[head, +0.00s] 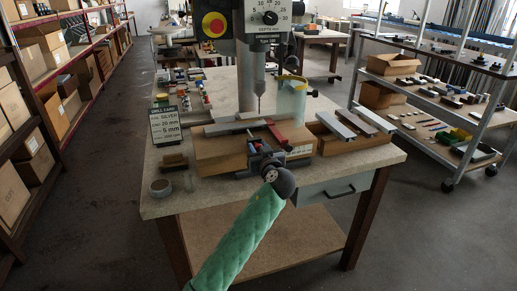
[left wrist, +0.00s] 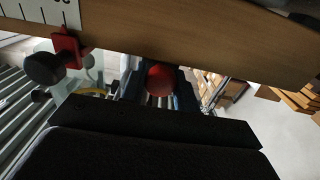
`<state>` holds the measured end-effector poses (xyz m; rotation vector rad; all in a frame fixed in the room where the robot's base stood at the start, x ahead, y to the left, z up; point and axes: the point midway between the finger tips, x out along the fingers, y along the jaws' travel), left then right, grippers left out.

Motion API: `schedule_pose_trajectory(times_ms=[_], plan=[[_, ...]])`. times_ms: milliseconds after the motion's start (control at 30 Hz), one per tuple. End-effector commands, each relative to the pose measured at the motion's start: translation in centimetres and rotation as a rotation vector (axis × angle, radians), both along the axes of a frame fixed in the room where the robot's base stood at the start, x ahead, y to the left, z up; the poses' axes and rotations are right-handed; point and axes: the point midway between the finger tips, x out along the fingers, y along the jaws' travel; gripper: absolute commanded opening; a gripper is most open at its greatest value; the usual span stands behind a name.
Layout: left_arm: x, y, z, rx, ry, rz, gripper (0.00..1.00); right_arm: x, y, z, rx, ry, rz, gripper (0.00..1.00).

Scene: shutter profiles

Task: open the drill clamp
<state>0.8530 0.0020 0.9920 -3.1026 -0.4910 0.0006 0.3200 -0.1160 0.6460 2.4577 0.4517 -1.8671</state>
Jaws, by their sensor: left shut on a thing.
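The drill press (head: 262,22) stands on the workbench. A wooden jig (head: 222,152) lies below its drill bit, with a grey profile (head: 236,126) along its top. A red clamp arm (head: 277,134) lies at the profile's right part. My left gripper (head: 259,148) is at the jig's front, just below the clamp arm, and is shut on the clamp's handle. Its fingers partly hide the handle. In the left wrist view a red ball knob (left wrist: 160,80) shows just beyond the dark gripper body, under the wooden edge. My right gripper is out of view.
A red stop with a black knob (left wrist: 66,50) sits beside a scale on the wooden edge. Two grey profiles (head: 352,122) lie on a block to the right. A sign (head: 170,124) and a round tin (head: 160,188) stand at the left.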

Motion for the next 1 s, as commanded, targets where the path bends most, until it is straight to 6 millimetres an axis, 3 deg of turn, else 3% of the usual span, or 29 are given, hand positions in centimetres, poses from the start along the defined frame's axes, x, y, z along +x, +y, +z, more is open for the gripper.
schedule_pose_trajectory(times_ms=[167,500,900,933,1000], plan=[[-1.7,-0.7,-0.4,-0.003,0.001,-0.003,0.0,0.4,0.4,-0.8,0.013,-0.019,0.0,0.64],[-6.9,-2.4,-0.3,-0.003,0.001,-0.002,0.0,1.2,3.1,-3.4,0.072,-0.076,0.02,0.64],[-7.7,-2.5,-0.1,0.0,0.002,-0.001,0.0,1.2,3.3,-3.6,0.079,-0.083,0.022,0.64],[-7.7,-2.5,-0.1,0.0,0.002,-0.001,0.33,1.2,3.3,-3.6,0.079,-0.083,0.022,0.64],[-7.7,-2.5,-0.2,0.0,0.002,0.0,0.46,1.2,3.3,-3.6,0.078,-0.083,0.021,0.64]])
